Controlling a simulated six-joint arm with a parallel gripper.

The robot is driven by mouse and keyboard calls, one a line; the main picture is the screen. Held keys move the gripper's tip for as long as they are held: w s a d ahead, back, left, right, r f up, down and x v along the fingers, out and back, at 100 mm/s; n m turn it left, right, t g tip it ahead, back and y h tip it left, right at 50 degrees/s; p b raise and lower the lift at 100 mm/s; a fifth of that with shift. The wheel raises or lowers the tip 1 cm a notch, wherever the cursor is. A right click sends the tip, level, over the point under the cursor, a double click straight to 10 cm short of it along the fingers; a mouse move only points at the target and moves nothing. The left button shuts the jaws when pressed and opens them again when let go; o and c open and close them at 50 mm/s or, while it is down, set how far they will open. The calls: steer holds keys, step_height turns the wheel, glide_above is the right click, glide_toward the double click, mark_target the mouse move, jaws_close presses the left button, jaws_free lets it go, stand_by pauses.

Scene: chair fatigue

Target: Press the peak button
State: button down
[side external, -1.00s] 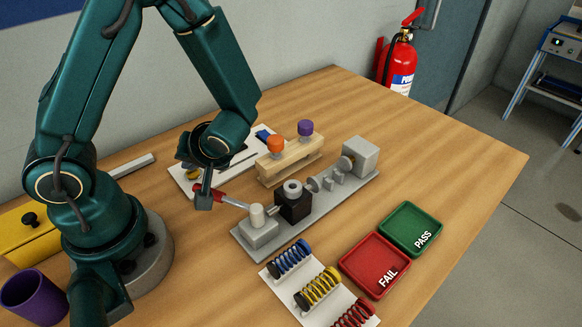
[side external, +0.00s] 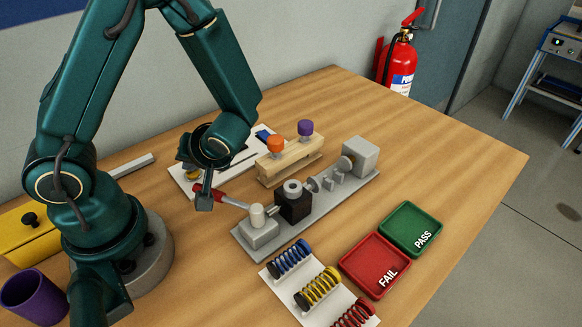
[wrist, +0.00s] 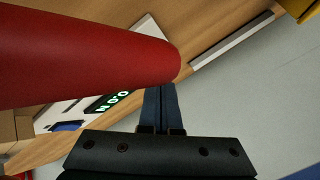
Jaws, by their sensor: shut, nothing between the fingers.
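My gripper (side external: 204,203) is shut and empty. It is beside the red lever handle (side external: 214,194) of the test rig; whether they touch I cannot tell. In the wrist view the closed fingers (wrist: 158,100) point towards the red handle (wrist: 90,58), which fills the upper left. A white panel (side external: 184,181) lies behind my gripper, with a blue part (side external: 263,135) at its far end. The wrist view shows its lit display (wrist: 110,102), apparently reading 0.0 N, and the blue part (wrist: 68,126). No button label is legible, so I cannot tell which part is the peak button.
The grey rig base (side external: 318,217) carries a black block (side external: 294,208). A wooden stand (side external: 290,168) with orange and purple knobs stands behind it. Coloured springs (side external: 318,288), a red FAIL tray (side external: 375,264) and a green PASS tray (side external: 410,229) are in front. The table's right side is clear.

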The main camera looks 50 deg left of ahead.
mark_target(195, 175)
steer(key=shift+r, duration=0.6)
steer(key=shift+r, duration=0.1)
steer(key=shift+r, duration=2.4)
